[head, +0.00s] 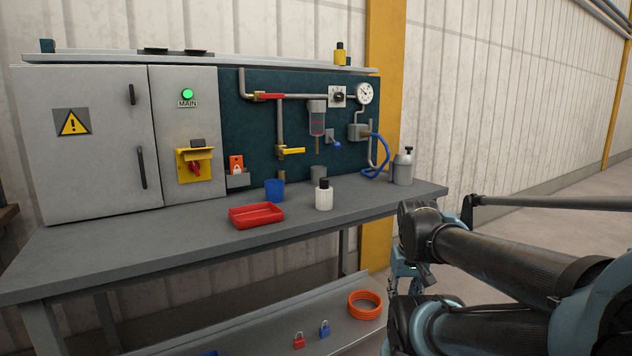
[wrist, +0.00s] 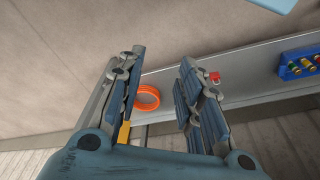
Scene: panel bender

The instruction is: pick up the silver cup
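A plain grey cylinder that looks like the silver cup (head: 318,172) stands on the workbench (head: 120,245) in the head view, near the back panel. A white bottle with a black cap (head: 324,196) stands in front of it and hides its lower part. The cup does not show in the wrist view. My gripper (wrist: 163,58) is open and empty in the wrist view, its two fingers well apart. In the head view my arm is at the right, beyond the bench's right end, with the gripper low and mostly hidden, well away from the cup.
A blue cup (head: 274,190) and a red tray (head: 256,215) stand left of the white bottle. A grey container with a black top (head: 403,168) is at the bench's right end. The lower shelf holds an orange coil (head: 364,305) and padlocks. The bench's left part is clear.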

